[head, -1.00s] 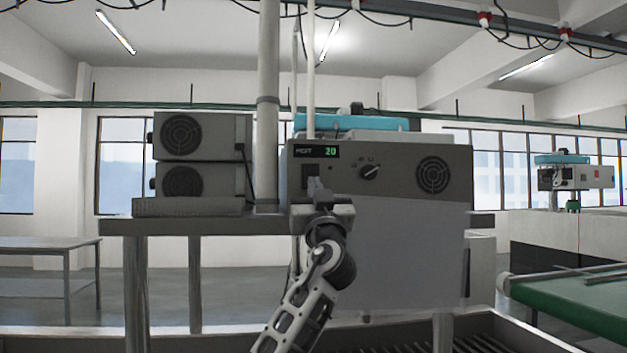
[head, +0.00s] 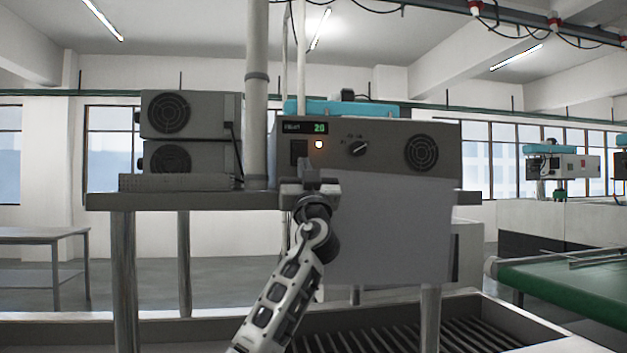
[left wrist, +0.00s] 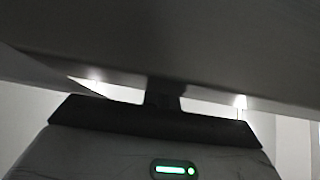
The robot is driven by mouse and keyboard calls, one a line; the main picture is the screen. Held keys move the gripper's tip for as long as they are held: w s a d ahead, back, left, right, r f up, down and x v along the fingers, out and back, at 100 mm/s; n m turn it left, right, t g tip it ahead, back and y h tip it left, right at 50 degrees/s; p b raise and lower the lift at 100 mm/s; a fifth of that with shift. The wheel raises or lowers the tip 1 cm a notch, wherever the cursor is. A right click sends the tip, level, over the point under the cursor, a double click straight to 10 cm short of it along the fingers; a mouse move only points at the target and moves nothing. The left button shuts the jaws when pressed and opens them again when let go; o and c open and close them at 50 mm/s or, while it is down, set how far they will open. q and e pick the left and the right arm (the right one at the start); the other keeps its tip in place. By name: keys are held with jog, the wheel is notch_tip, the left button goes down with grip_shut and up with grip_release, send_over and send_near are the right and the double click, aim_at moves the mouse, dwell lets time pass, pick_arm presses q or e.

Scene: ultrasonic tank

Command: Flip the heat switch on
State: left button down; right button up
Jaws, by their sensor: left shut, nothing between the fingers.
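The tank's grey control panel (head: 390,146) faces me in the head view. It carries a dark rectangular switch (head: 299,149) at its left and a small lamp (head: 319,145) beside it, glowing white-orange. The display (head: 305,128) above reads 20 in green. A round knob (head: 357,148) sits further right. My left gripper (head: 305,167) is shut and empty, just below the switch and in front of the panel. I cannot tell whether it touches the panel. The left wrist view shows mostly dark gripper body and a grey surface.
A vent (head: 421,152) is right of the knob. A slatted grate lies low in front.

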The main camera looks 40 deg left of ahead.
pick_arm(q)
jog(key=shift+s+a+r, duration=0.2)
jog(key=shift+s+r, duration=0.05)
jog(key=b+v, duration=0.6)
jog(key=v, duration=0.7)
jog(key=shift+d, duration=0.3)
pick_arm(e)
jog(key=shift+a+f+t+y, duration=0.35)
jog(key=shift+a+f, duration=0.4)
jog(key=shift+f, duration=0.25)
pick_arm(q)
jog(key=shift+w, duration=0.1)
